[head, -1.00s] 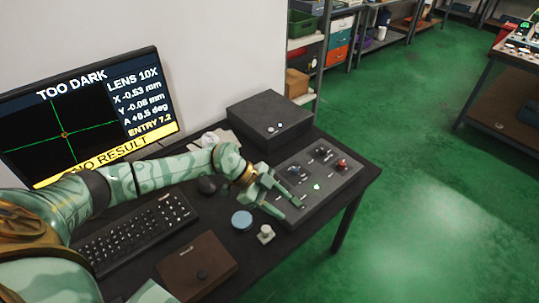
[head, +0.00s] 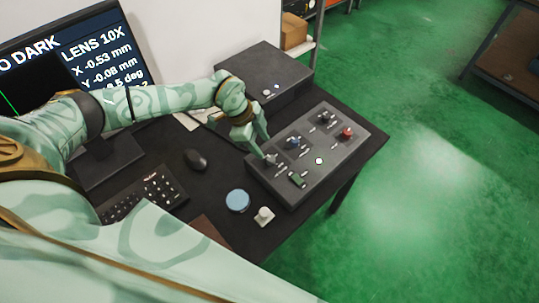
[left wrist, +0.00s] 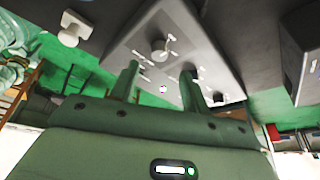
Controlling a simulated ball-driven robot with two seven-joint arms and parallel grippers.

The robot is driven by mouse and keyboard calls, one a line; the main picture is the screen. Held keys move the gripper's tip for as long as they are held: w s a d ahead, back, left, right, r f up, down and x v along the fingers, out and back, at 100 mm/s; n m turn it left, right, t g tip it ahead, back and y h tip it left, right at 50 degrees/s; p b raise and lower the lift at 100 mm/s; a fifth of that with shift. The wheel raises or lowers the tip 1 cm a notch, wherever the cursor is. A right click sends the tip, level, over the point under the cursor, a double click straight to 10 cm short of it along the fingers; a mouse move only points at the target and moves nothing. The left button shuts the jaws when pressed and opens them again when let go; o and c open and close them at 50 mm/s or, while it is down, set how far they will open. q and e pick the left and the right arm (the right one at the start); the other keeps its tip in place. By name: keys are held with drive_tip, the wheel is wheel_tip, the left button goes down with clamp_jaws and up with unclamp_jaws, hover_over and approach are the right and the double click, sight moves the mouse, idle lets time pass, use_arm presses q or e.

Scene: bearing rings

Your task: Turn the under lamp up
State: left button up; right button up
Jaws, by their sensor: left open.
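The grey control panel (head: 335,160) stands at the table's right end, with several knobs on top. A grey knob (head: 271,160) is near its left end, a blue-based knob (head: 293,142) beyond it, a dark knob (head: 324,117) and a red knob (head: 347,132) farther back. I cannot read which control is the under lamp. My left gripper (head: 263,147) is open, pointing down over the panel's left edge by the grey knob. In the left wrist view a round knob (left wrist: 159,47) shows beyond the gap between the open fingers (left wrist: 158,84). My right gripper is out of view.
The monitor (head: 75,50) shows "DARK" and "LENS 10X". A dark box (head: 262,70) stands behind the panel. A mouse (head: 196,159), keyboard (head: 150,195), blue disc (head: 238,200) and small white piece (head: 264,215) lie on the table left of the panel.

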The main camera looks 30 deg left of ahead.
sight(271, 158)
use_arm(q)
drive_tip(key=b+x, duration=0.1)
drive_tip(key=x, duration=0.4)
drive_tip(key=shift+f, duration=0.15)
drive_tip(key=shift+w+d+f+b, duration=0.1)
drive_tip(key=shift+d+f+b, duration=0.2)
drive_tip(key=shift+f, duration=0.2)
drive_tip(key=c, duration=1)
